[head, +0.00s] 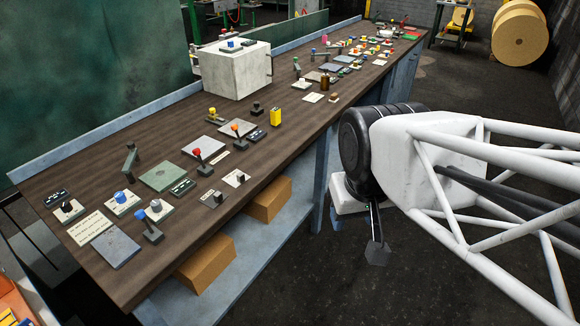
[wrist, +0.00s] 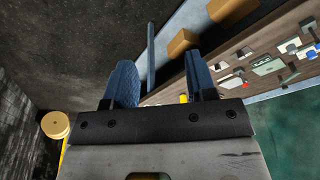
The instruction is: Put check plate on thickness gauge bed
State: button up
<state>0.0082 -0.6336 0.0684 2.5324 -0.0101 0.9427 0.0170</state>
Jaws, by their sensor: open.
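A flat blue-grey plate (head: 115,248), which looks like the check plate, lies at the near left end of the bench. A pale green square plate (head: 161,176) with a small mark in its middle lies farther along, beside a dark upright post (head: 130,160); it may be the thickness gauge bed, but its label is unreadable. My gripper (head: 376,250) hangs off the bench's right side, over the floor and apart from both plates. In the wrist view my gripper (wrist: 161,82) shows two separated blue fingers with nothing between them.
The wooden bench (head: 80,170) carries levers, knobs and labels around the plates. A red-knobbed lever (head: 196,155) and a yellow block (head: 276,116) stand near the middle. A large pale block (head: 232,72) stands farther back. Cardboard boxes (head: 208,262) sit on the lower shelf.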

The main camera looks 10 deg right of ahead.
jog(key=m+g, duration=0.3)
jog(key=m, duration=0.7)
send_over(241, 174)
notch_tip(241, 174, down, 16)
jog(key=shift+s+d+r, duration=0.1)
jog(key=shift+s, duration=0.05)
jog(key=shift+f, duration=0.2)
jog(key=shift+f, duration=1.3)
